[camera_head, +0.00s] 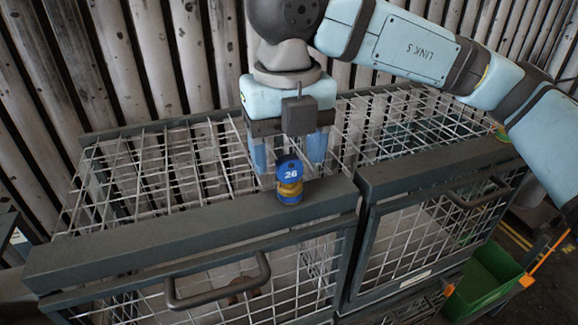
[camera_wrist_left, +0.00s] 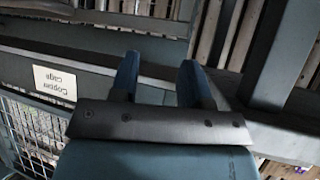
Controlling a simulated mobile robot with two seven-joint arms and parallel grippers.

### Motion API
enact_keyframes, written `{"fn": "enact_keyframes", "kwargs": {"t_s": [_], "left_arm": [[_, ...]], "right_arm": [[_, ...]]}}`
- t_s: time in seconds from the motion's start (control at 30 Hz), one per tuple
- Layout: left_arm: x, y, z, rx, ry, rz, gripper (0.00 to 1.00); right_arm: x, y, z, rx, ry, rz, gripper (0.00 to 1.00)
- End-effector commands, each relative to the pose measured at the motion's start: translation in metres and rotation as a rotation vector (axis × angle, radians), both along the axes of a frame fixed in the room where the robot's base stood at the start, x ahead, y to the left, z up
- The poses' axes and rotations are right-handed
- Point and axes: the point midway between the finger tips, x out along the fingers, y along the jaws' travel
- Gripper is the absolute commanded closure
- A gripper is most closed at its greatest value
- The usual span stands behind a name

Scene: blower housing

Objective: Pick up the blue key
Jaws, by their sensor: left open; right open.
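The blue key (camera_head: 289,168) has a blue top marked 26 and a yellow body with a blue base. It stands upright on the dark front rail of the wire cage in the head view. My right gripper (camera_head: 288,158) points down just above and behind it, with its two blue fingers apart on either side. The fingers do not visibly touch the key, and I cannot tell how far they reach around it. My left gripper (camera_wrist_left: 160,80) shows only in the left wrist view. Its blue fingers are apart with nothing between them.
The wire cage top (camera_head: 160,170) spans the middle, with handled doors below. A small green and yellow object (camera_head: 502,133) sits at the right rail, partly hidden by my right arm. A green bin (camera_head: 485,282) stands lower right. A label (camera_wrist_left: 55,83) shows in the wrist view.

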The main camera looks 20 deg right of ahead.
Motion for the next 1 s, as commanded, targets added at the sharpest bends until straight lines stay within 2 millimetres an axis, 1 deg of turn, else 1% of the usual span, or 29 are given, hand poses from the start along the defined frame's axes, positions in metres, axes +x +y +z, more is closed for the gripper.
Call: {"fn": "enact_keyframes", "kwargs": {"t_s": [0.1,0.2,0.3,0.57,0.6,0.67,0.7,0.8,1.0], "left_arm": [[-0.002,0.0,0.007,0.002,0.006,0.0,0.57],[-0.003,0.001,0.009,0.002,0.007,0.0,0.57],[-0.002,0.001,0.01,0.002,0.006,0.0,0.57],[-0.002,0.0,0.011,0.001,0.002,0.0,0.57],[-0.002,0.0,0.011,0.0,0.002,-0.001,0.57],[-0.002,0.0,0.012,0.0,0.002,-0.001,0.57],[-0.002,0.0,0.012,0.0,0.002,-0.001,0.57],[-0.002,0.0,0.012,0.0,0.001,-0.001,0.57],[-0.002,0.0,0.012,0.0,0.001,-0.001,0.57]], "right_arm": [[0.0,-0.003,-0.017,-0.002,0.006,-0.001,0.34],[-0.001,-0.003,-0.032,-0.003,0.005,0.0,0.34],[0.0,-0.002,-0.041,-0.002,0.003,0.0,0.34],[0.0,-0.002,-0.044,-0.002,0.001,0.0,0.34],[0.0,-0.002,-0.044,-0.002,0.001,0.0,0.43],[0.0,-0.002,-0.044,-0.002,0.001,0.0,0.57],[0.0,-0.002,-0.044,-0.002,0.001,0.0,0.66],[0.0,-0.002,-0.044,-0.002,0.001,-0.001,0.87],[0.0,-0.002,-0.044,-0.002,0.001,-0.001,0.87]]}}
